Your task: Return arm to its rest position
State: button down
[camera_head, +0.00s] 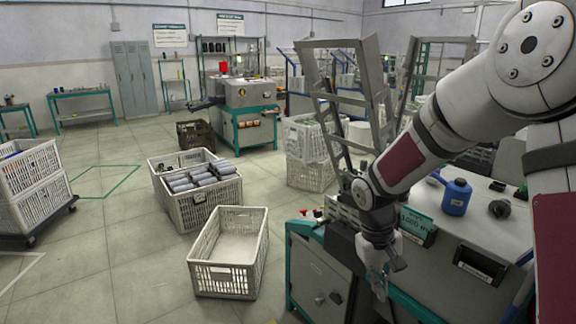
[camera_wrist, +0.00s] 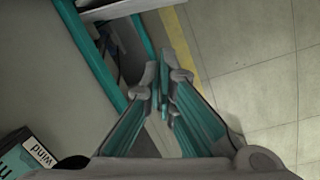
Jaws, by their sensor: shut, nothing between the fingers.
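My gripper (camera_head: 383,284) hangs with its fingers pointing down beside the front of the winding machine (camera_head: 328,262), at the lower right of the head view. My arm reaches in from the right edge above the machine top. In the wrist view my gripper (camera_wrist: 160,88) shows its fingertips close together with nothing held between them. The machine's teal frame edge (camera_wrist: 146,40) runs just left of the fingertips there. A yellow floor line (camera_wrist: 180,42) and bare floor tiles lie below and to the right.
An empty white crate (camera_head: 228,275) stands on the floor left of the machine. Another crate (camera_head: 196,205) behind it holds several grey bobbins. A blue bottle (camera_head: 456,197) stands on the machine top. A grey rack (camera_head: 345,85) rises behind my arm.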

jog(key=s+r+m+t+p, duration=0.1)
jog(key=s+r, duration=0.5)
jog(key=r, duration=0.3)
jog(key=s+r+t+p, duration=0.1)
jog(key=s+r+t, duration=0.1)
jog(key=s+r, duration=0.6)
jog(key=s+r+t+y+p, duration=0.1)
jog(key=s+r, duration=0.2)
jog(key=s, duration=0.3)
jog(key=s+a+r+m+t+y+p, duration=0.1)
jog(key=s+r, duration=0.3)
jog(key=s, duration=0.3)
jog(key=shift+a, duration=0.15)
